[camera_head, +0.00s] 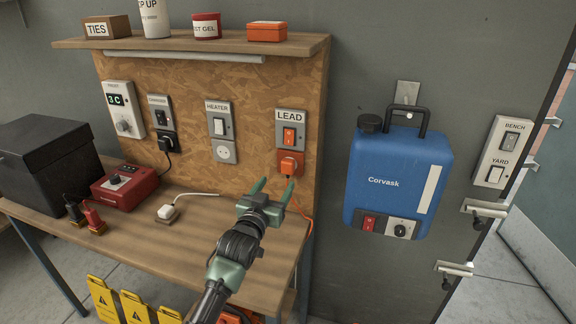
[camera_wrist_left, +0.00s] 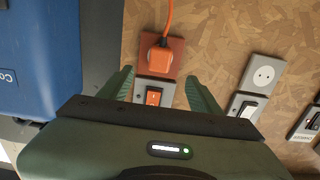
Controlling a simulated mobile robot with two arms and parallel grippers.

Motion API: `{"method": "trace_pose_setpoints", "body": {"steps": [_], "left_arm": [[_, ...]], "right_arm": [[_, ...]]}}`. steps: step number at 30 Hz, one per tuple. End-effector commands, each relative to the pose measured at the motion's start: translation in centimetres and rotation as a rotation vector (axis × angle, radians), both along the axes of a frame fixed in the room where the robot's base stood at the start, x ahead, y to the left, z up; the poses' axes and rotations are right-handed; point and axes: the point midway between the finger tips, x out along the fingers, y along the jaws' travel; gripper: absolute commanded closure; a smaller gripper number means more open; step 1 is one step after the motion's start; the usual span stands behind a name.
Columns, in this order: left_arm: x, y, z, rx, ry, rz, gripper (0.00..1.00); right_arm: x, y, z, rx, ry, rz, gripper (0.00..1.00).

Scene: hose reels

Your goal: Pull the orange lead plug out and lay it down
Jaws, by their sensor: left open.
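The orange lead plug (camera_head: 288,167) sits in the orange socket plate (camera_head: 297,155) below the LEAD switch (camera_head: 289,136) on the chipboard panel. Its orange cord (camera_head: 303,213) hangs down over the bench's right end. My left gripper (camera_head: 273,186) is open and empty, with its fingers pointing at the panel just below the plug. In the left wrist view the plug (camera_wrist_left: 154,60) lies ahead between the open fingers (camera_wrist_left: 160,88), apart from them, and its cord leaves at the top of the picture. My right gripper does not show.
The wooden bench top (camera_head: 190,230) has free room in front of the panel. A blue Corvask unit (camera_head: 395,180) hangs on the wall to the right. A shelf (camera_head: 190,42) is above.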

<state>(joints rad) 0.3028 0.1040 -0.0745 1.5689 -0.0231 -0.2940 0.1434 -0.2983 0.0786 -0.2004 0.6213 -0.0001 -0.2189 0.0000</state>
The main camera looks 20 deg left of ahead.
Motion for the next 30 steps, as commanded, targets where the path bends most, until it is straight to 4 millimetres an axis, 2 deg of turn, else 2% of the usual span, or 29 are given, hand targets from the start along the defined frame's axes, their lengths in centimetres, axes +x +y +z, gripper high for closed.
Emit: {"method": "trace_pose_setpoints", "body": {"steps": [2, 5, 8, 15, 24, 30], "left_arm": [[0.0, 0.0, 0.0, 0.0, 0.0, 0.0, 0.36], [0.4, 0.0, -0.1, 0.0, 0.0, 0.0, 0.36], [1.2, -0.1, -0.3, 0.0, -0.001, 0.0, 0.36], [4.6, -0.2, -0.5, 0.0, -0.002, 0.0, 0.36], [8.1, -0.3, -0.2, 0.0, 0.001, 0.0, 0.36], [8.9, -0.3, -0.1, 0.0, 0.001, 0.0, 0.36]], "right_arm": [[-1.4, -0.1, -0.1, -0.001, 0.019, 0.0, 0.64], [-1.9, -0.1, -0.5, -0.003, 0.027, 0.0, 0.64], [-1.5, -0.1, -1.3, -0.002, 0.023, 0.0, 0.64], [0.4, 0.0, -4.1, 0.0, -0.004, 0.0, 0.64], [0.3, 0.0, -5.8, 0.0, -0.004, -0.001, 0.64], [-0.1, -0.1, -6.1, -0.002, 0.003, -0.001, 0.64]]}}
